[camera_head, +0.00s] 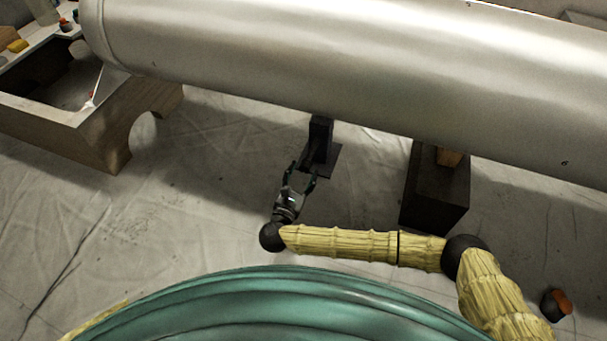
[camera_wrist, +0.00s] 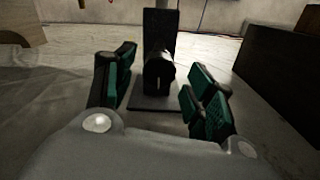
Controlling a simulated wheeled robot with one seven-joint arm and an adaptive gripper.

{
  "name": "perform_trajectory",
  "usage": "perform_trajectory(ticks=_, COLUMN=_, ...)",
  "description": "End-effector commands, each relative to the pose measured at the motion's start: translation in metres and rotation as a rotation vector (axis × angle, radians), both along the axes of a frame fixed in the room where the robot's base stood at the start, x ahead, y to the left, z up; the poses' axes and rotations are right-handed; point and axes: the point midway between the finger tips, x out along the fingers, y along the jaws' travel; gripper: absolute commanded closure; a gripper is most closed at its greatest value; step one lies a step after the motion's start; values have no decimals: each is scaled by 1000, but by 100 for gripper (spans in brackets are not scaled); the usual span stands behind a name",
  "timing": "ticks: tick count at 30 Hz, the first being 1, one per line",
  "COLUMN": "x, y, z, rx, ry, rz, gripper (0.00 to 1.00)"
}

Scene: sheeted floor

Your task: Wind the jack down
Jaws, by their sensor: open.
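The jack (camera_head: 320,140) is a dark upright post on a flat dark base plate, standing on the sheeted floor under a large metal cylinder (camera_head: 350,75). Its top is at the cylinder's underside; I cannot tell if they touch. In the wrist view the jack (camera_wrist: 160,30) stands straight ahead, with a rounded black part (camera_wrist: 159,75) low on its near face. My gripper (camera_head: 304,174) is open in front of the jack, and its green-padded fingers (camera_wrist: 162,92) lie on either side of that black part. I see no contact between fingers and jack.
A dark block (camera_head: 437,190) with a small wooden piece (camera_head: 449,157) on it stands right of the jack. A wooden cradle (camera_head: 110,135) with a curved cutout is at left. A dark and orange object (camera_head: 556,304) lies at lower right. The floor left of my gripper is clear.

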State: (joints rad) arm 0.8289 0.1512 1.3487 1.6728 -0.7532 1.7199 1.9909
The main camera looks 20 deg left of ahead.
Motion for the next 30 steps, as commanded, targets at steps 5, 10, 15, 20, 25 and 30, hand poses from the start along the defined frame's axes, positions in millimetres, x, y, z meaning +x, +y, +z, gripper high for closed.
perform_trajectory(ticks=5, x=13, y=-1, z=-2, rx=-1, ry=1, rz=-1, gripper=46)
perform_trajectory(ticks=10, x=17, y=-1, z=0, rx=0, ry=1, rz=0, gripper=46)
perform_trajectory(ticks=15, x=17, y=-1, z=0, rx=0, ry=1, rz=0, gripper=46)
perform_trajectory(ticks=20, x=17, y=0, z=0, rx=0, ry=1, rz=0, gripper=69)
perform_trajectory(ticks=25, x=17, y=0, z=0, rx=-1, ry=1, rz=0, gripper=92)
perform_trajectory(ticks=30, x=17, y=-1, z=1, rx=-8, ry=1, rz=0, gripper=92)
